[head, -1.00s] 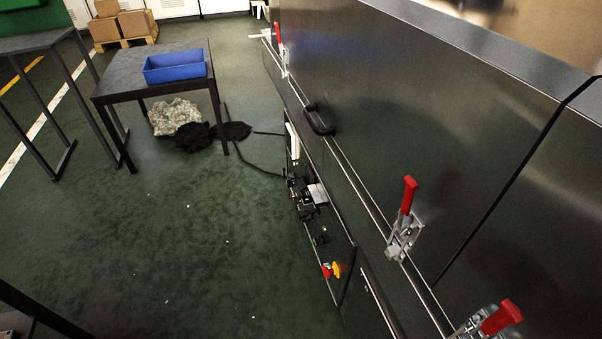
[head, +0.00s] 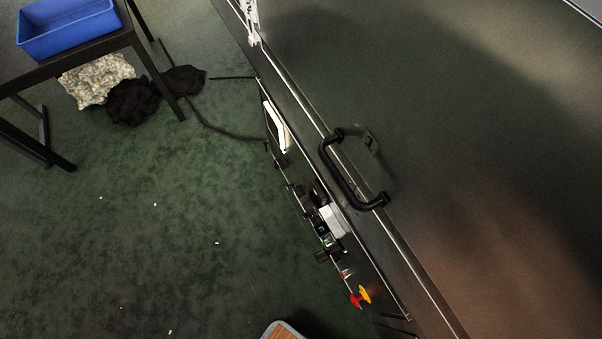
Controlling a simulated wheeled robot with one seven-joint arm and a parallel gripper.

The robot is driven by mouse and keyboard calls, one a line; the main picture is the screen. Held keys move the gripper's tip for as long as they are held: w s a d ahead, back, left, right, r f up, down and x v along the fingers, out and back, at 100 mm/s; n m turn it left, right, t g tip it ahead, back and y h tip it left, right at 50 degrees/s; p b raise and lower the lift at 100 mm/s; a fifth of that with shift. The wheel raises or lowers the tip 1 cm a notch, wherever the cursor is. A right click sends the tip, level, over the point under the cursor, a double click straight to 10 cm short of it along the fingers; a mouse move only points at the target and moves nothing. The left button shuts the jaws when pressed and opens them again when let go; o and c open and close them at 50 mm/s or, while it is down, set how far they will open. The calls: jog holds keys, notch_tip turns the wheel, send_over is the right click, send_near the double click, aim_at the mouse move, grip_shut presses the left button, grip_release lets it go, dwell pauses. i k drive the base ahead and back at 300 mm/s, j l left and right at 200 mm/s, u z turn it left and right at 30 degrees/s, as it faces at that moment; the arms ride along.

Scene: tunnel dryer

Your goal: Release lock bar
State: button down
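A dark steel dryer panel (head: 480,150) fills the right of the head view. A long thin metal bar (head: 300,98) runs diagonally along its lower edge; I cannot tell for sure that it is the lock bar. A silvery toggle clamp (head: 251,22) sits on this edge at the top, its upper part cut off by the frame. A black bow-shaped handle (head: 343,178) is fixed to the panel beside the bar. My gripper is not in view.
A control panel with a red and yellow stop button (head: 361,297) sits below the bar. A table (head: 70,63) with a blue bin (head: 66,27) stands upper left, with pale and black cloth-like heaps (head: 138,102) beneath. The green floor (head: 150,240) is mostly clear.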

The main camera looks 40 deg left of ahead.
aim_at(322, 255)
jog(key=i+j+z, duration=0.1)
jog(key=j, duration=0.8)
jog(key=i+j+z, duration=0.1)
jog(key=j, duration=0.85)
jog(key=i+j+z, duration=0.15)
jog(key=j, duration=0.75)
jog(key=k+j, duration=0.1)
jog(key=j, duration=0.35)
jog(key=k+j, duration=0.1)
jog(key=j, duration=0.35)
